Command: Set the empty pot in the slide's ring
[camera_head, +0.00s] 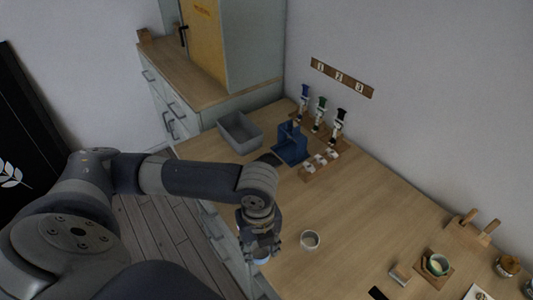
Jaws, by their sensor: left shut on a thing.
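My left gripper (261,247) points down over the front edge of the table. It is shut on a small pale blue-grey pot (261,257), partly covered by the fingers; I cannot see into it. A second round pale pot (310,240) stands upright on the table just right of the gripper, apart from it. A blue stand (291,143) stands farther back, with a dark flat piece (269,159) at its front left that may be the slide. I cannot make out a ring on it. My right gripper is not in view.
A grey bin (240,132) stands left of the blue stand. Three dispensers (320,113) and a wooden rack (320,163) stand behind and beside it. The table middle is clear.

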